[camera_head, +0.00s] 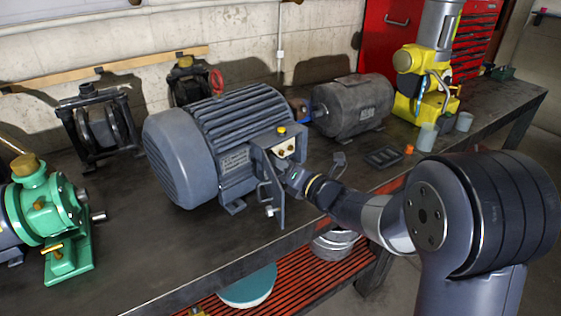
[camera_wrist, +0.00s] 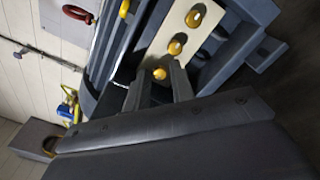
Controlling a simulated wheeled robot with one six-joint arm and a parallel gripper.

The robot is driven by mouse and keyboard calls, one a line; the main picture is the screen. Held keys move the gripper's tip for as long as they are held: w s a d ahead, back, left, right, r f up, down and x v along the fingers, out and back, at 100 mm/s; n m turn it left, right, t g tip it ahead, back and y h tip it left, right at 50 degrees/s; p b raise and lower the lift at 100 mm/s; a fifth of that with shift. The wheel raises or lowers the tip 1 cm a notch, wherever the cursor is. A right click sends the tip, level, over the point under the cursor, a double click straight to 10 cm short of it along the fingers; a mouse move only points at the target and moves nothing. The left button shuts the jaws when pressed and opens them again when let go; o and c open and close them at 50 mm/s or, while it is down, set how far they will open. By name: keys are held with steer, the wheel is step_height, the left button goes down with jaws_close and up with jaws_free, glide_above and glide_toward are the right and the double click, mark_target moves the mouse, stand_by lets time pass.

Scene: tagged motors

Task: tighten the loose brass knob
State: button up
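A large grey-blue motor (camera_head: 215,140) stands on the bench, with an open terminal box (camera_head: 262,143) on its side facing my arm. In the wrist view a pale plate (camera_wrist: 182,35) carries three brass knobs in a row: a near one (camera_wrist: 160,73), a middle one (camera_wrist: 175,48) and a far one (camera_wrist: 193,18). I cannot tell which is loose. My gripper (camera_wrist: 159,77) is open in front of the plate, with the near knob showing between its fingertips. I see no clear contact. In the head view my gripper (camera_head: 287,168) is at the box, its tips partly hidden.
The box's hinged door (camera_head: 270,197) hangs open beside my gripper. A green pump (camera_head: 50,215) stands left, a darker grey motor (camera_head: 352,105) behind right. A black tray (camera_head: 384,157) lies to the right.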

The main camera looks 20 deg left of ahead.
jaws_close()
steer(key=shift+b, duration=0.3)
steer(key=shift+f+n+p, duration=0.2)
steer(key=shift+n+p, duration=3.4)
steer(key=shift+n, duration=14.1)
steer(key=shift+m, duration=0.5)
